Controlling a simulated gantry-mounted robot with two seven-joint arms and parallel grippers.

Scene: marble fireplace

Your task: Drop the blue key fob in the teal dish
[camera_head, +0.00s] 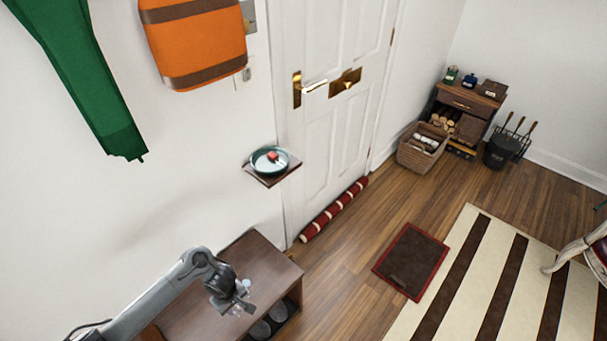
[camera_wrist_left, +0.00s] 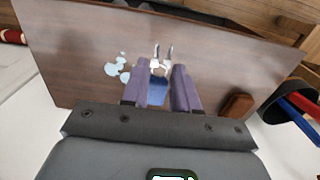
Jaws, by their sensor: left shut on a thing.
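The teal dish (camera_head: 256,166) sits on a small brown wall shelf (camera_head: 268,181) beside the white door. A red item and something pale lie in it. My left gripper (camera_head: 238,298) is over the brown cabinet top at the lower left, well below and nearer than the dish. In the left wrist view its purple fingers (camera_wrist_left: 162,78) are shut on the blue key fob (camera_wrist_left: 157,92). Metal keys (camera_wrist_left: 162,60) stick out past the fingertips. The fob is too small to make out in the head view. My right gripper is not in view.
In the left wrist view, pale blue pieces (camera_wrist_left: 117,68), a brown item (camera_wrist_left: 237,105) and a dark cup (camera_wrist_left: 283,118) with blue and red items show. An orange bag (camera_head: 193,42) hangs above the dish.

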